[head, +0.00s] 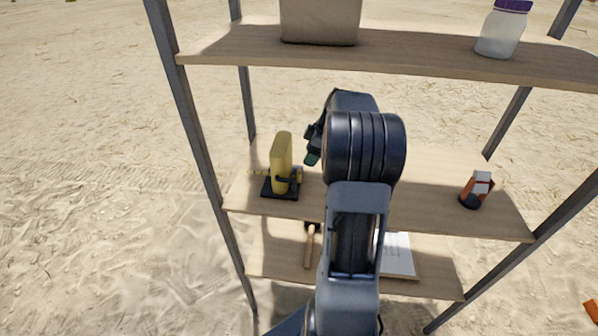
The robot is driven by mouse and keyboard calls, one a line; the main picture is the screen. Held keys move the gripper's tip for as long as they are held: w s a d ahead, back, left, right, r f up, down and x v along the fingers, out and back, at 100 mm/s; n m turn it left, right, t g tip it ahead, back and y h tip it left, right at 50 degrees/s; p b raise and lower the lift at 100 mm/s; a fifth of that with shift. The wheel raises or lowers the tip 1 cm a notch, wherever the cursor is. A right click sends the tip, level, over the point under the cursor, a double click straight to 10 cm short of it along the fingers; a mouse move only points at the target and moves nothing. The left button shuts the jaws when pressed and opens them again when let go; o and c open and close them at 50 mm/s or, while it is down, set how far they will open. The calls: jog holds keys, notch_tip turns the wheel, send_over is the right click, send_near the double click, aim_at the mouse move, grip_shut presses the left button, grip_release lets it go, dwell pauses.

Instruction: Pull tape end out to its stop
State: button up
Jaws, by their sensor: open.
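A yellow tape measure (281,160) stands upright on a small black base (280,193) on the middle shelf, at its left part. A small dark piece and a bit of yellow show at its lower right side. I cannot tell clearly which part is the tape end. My gripper (312,152) is just right of the tape measure, apart from it in the picture. It is open, and no object shows in it. My arm's dark joint hides most of the gripper.
The middle shelf (430,205) also holds an orange, white and black object (477,188) at right. The upper shelf (420,56) carries a beige container (320,20) and a purple-lidded jar (502,30). A hammer-like tool (310,246) and white paper (398,255) lie below. Metal posts frame the shelves.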

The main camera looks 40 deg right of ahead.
aim_at(300, 172)
jog(key=p+x, duration=0.1)
jog(key=x, duration=0.8)
jog(key=shift+a+f, duration=0.15)
jog(key=shift+f, duration=0.15)
grip_shut()
